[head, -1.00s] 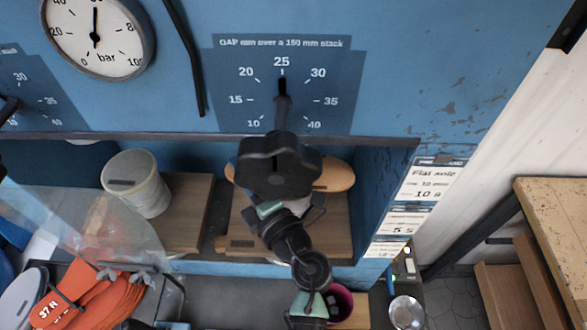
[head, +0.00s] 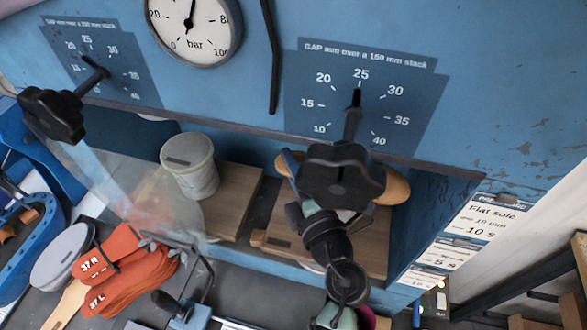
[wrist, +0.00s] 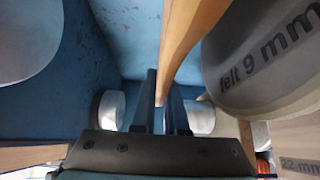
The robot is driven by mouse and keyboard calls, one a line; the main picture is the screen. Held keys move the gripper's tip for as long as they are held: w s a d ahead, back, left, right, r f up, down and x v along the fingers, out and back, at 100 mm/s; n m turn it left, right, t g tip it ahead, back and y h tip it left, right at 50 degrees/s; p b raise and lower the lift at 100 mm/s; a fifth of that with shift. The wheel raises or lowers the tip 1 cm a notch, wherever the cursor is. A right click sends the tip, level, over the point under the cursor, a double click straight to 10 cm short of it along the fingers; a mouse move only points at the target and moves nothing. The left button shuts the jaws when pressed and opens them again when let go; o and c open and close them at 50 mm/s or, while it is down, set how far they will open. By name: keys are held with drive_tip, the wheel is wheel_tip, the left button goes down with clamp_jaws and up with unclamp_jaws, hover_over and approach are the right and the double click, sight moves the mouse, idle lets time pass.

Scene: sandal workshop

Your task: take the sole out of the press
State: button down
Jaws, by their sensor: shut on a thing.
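The sole (head: 397,190) is a tan, thin piece inside the right bay of the blue press (head: 455,225). Its two ends show either side of the black knob in the head view, and the knob hides its middle. In the wrist view the sole (wrist: 185,35) runs up from between my two dark fingers. My gripper (wrist: 162,100) is shut on its edge. In the head view the knob hides my fingertips, and my arm reaches into the bay from the front. A wooden board (head: 375,250) lies below the sole; I cannot tell whether they touch.
The black knob (head: 340,178) hangs in front of the bay. A rounded grey piece marked "felt 9 mm" (wrist: 255,75) is close right of my fingers in the wrist view. A pale cylinder (head: 190,165) stands in the left bay. Orange soles (head: 125,265) lie at front left.

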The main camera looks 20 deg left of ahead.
wheel_tip(320, 180, up, 4)
drive_tip(key=shift+r, duration=0.1)
drive_tip(key=s+b, duration=0.3)
drive_tip(key=s, duration=1.6)
drive_tip(key=shift+s+d, duration=0.2)
drive_tip(key=shift+s, duration=0.15)
